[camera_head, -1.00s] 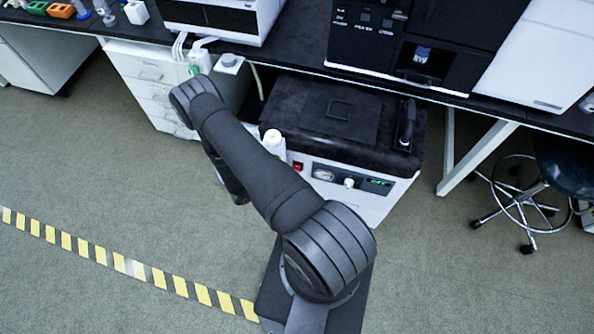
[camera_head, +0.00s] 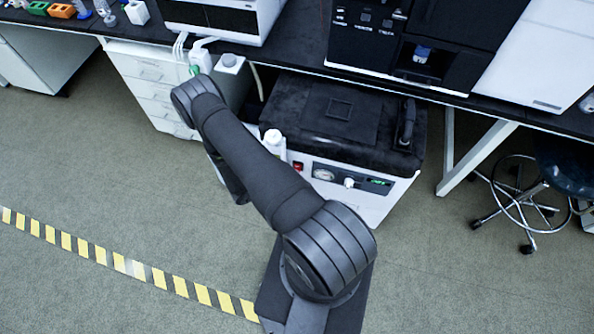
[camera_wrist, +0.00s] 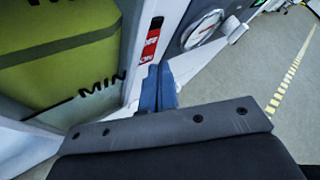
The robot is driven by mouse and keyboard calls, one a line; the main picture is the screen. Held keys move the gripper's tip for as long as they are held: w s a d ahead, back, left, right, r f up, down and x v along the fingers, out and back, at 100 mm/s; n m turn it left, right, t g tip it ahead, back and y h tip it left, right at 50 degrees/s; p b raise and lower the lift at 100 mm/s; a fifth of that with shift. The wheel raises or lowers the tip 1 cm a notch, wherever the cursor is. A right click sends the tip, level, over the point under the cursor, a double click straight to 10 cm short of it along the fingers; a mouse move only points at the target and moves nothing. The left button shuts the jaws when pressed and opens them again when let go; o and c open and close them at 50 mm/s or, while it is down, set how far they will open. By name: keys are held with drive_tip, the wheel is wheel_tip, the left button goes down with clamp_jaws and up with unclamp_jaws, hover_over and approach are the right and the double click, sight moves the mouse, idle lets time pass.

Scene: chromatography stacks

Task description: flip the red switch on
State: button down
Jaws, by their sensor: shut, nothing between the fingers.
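The red switch (camera_wrist: 151,45) is a small red rocker with white marks in a dark frame, on a white front panel, in the wrist view. It also shows in the head view (camera_head: 298,166), just right of my arm on the front of the pump unit. My gripper (camera_wrist: 159,72) is shut and empty; its blue fingertips are right at the lower end of the red rocker. I cannot tell whether they touch it. In the head view my gripper is hidden behind my arm.
The white-fronted unit (camera_head: 358,204) with a black top stands on the floor under the bench. A round gauge (camera_wrist: 203,28) sits right of the switch. A greenish liquid container (camera_wrist: 55,60) marked MIN is close on the left. Open floor (camera_head: 120,230) lies in front.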

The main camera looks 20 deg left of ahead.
drive_tip(key=shift+w+a+m, duration=0.25)
drive_tip(key=shift+w+m, duration=0.05)
drive_tip(key=shift+w, duration=0.25)
idle(0.4)
drive_tip(key=shift+s+d+r, duration=0.15)
drive_tip(key=shift+s, duration=2.4)
drive_tip(key=s, duration=0.5)
drive_tip(key=shift+s+r, duration=0.2)
drive_tip(key=shift+r, duration=0.2)
